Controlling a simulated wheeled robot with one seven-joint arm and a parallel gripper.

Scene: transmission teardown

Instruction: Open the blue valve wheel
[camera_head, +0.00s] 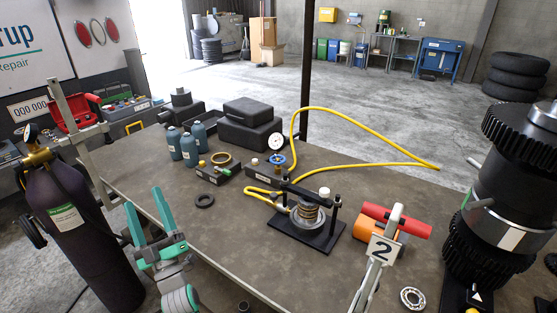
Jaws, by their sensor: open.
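The blue valve wheel (277,161) is small and stands near the middle of the workbench (240,255), at the end of a black block (262,177). A round white-faced gauge (276,143) is just above it. The angle of the wheel's valve is too small to tell. My gripper (144,199) has teal fingers and is at the lower left, over the bench's left edge. It is open and empty, with its two fingers apart, and is well to the left of the wheel and nearer to me.
A yellow hose (370,163) loops around the block. A black press with a spring (306,214) stands in front of the wheel. Blue-grey bottles (189,150) and black cases (248,125) are behind left. A purple gas cylinder (80,235) is left of my gripper. A gear stack (500,200) stands right.

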